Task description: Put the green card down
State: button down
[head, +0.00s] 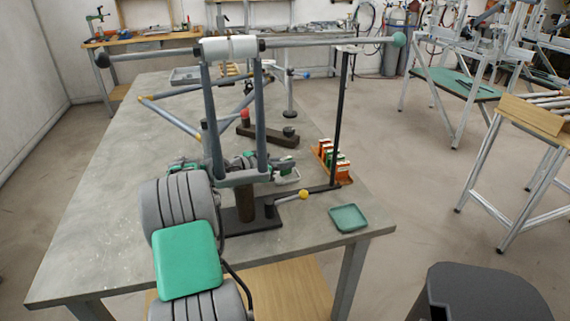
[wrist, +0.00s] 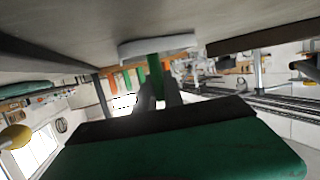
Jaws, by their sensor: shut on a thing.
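My gripper (wrist: 160,93) is shut on the green card (wrist: 155,75), a narrow upright strip between its fingertips in the wrist view, which looks upside down. The card's far end meets or nearly meets a small white dish (wrist: 136,48) on the table; I cannot tell if they touch. In the head view the white dish (head: 290,178) lies behind the jig post, and my gripper is partly hidden by the jig's uprights.
The jig's upright frame (head: 261,125) and dark base (head: 252,225) stand close before my gripper. A thin black post (head: 339,115) rises beside the rack. A yellow-knobbed lever (head: 303,195) and a green tray (head: 348,218) are nearer. The table's left side (head: 100,210) is clear.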

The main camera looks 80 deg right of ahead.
jog(key=shift+f, duration=0.25)
jog(key=c, duration=1.5)
grip_release()
jog(key=shift+r, duration=0.1)
jog(key=shift+o, duration=0.2)
jog(key=shift+r, duration=0.3)
jog(key=v, duration=1.2)
jog(key=shift+f, duration=0.15)
